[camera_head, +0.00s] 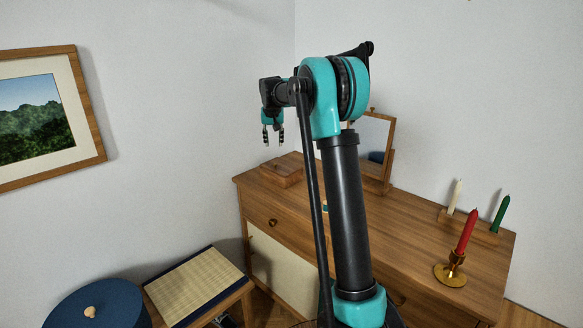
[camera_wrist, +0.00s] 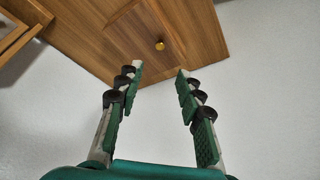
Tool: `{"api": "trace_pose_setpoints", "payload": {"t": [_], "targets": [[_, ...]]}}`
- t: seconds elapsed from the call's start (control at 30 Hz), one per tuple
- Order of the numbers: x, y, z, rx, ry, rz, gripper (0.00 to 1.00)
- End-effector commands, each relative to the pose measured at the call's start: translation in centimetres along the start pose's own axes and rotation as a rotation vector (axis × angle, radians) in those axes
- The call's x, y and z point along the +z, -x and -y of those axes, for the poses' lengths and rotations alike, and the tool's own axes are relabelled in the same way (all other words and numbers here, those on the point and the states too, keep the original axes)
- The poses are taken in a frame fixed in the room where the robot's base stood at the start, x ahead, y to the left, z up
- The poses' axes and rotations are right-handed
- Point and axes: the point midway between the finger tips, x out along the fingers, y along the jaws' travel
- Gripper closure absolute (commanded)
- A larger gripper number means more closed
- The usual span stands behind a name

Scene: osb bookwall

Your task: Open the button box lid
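The button box (camera_head: 281,174) appears to be the low brown wooden box at the left end of the dresser top, and its lid looks shut. In the wrist view, a wooden panel that looks like the box lid (camera_wrist: 138,33) carries a small brass knob (camera_wrist: 160,45). My gripper (camera_head: 273,143) points down above the box in the head view, apart from it. Its fingers also show in the wrist view (camera_wrist: 157,70), spread apart with nothing between them. The box's front and hinge side are not clear.
The wooden dresser (camera_head: 410,225) bears a tilting mirror (camera_head: 375,135) behind my arm. A brass candlestick (camera_head: 451,273) with a red candle stands at the right, near white and green candles. A woven-top stool (camera_head: 195,287) and a blue round lid (camera_head: 105,307) are at lower left.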

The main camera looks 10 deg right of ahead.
Motion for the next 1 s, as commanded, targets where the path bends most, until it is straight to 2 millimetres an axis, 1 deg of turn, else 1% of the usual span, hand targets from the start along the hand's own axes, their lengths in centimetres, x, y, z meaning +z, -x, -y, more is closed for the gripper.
{"api": "trace_pose_setpoints", "payload": {"t": [0.03,0.2,0.23,0.27,0.5,1.0], "targets": [[0.0,1.0,0.0,0.0,0.0,0.0,0.63],[0.0,4.0,0.0,0.0,0.0,0.0,0.63],[0.0,4.6,0.0,0.0,0.0,0.0,0.63],[0.4,4.8,-0.2,-0.002,0.004,0.001,0.63],[4.5,4.6,-2.2,-0.028,0.07,0.01,0.63],[12.9,4.4,-5.3,-0.08,0.191,0.016,0.63]]}}
